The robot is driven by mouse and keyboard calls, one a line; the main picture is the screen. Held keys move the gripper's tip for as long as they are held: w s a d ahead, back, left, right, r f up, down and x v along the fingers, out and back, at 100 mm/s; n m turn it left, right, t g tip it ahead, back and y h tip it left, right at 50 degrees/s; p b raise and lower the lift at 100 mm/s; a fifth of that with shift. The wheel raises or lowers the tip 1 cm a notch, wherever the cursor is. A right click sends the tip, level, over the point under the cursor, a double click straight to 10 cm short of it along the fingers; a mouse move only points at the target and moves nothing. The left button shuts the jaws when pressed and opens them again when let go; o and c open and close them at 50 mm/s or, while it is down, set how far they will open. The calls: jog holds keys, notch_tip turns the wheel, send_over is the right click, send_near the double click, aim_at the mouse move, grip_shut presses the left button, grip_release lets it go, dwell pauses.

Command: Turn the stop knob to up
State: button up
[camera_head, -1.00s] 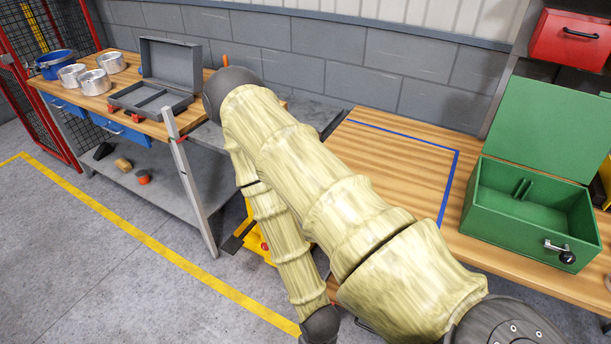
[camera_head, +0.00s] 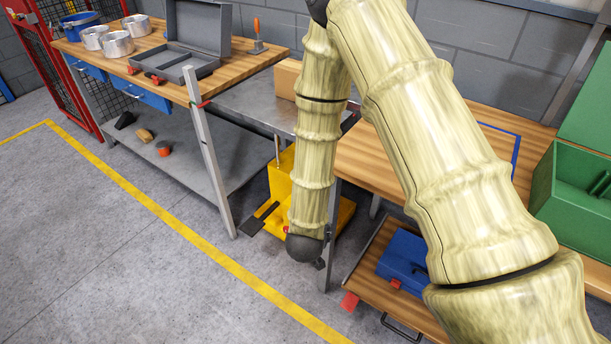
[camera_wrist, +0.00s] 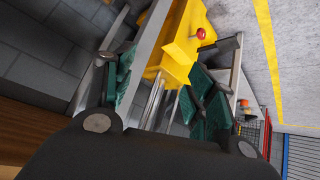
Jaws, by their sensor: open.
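The yellow machine (camera_head: 283,182) stands on the floor below the steel table, partly hidden by my arm in the head view. In the wrist view its yellow body (camera_wrist: 180,52) lies ahead of the fingers. A small red knob (camera_wrist: 201,34) sticks out from it, beyond the fingertips; I take it for the stop knob. A bit of red (camera_head: 286,229) shows beside my arm in the head view. I cannot tell which way the knob is turned. My gripper (camera_wrist: 165,85) is open, its green-padded fingers apart with nothing held. In the head view my arm hides most of it.
A post (camera_head: 210,150) and the steel table (camera_head: 250,103) stand close to the machine. A black pedal (camera_head: 263,210) lies at its foot. A drawer with a blue box (camera_head: 402,258) is open to the right. The grey floor (camera_head: 130,260) at left is clear.

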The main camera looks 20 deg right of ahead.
jog(key=w+a+r+m+t+h+b, duration=0.1)
jog(key=w+a+r+m+h+b, duration=0.15)
jog(key=w+r+b, duration=0.45)
jog(key=w+a+r+m+h+b, duration=0.2)
jog(key=w+r+m+h+b, duration=0.3)
jog(key=r, duration=0.4)
jog(key=shift+n+y, duration=0.35)
jog(key=shift+y, duration=0.1)
jog(key=b+x, duration=0.2)
jog(key=x, duration=0.8)
jog(key=shift+w+d+f, duration=0.1)
jog(key=shift+f, duration=0.1)
jog(key=c, duration=1.1)
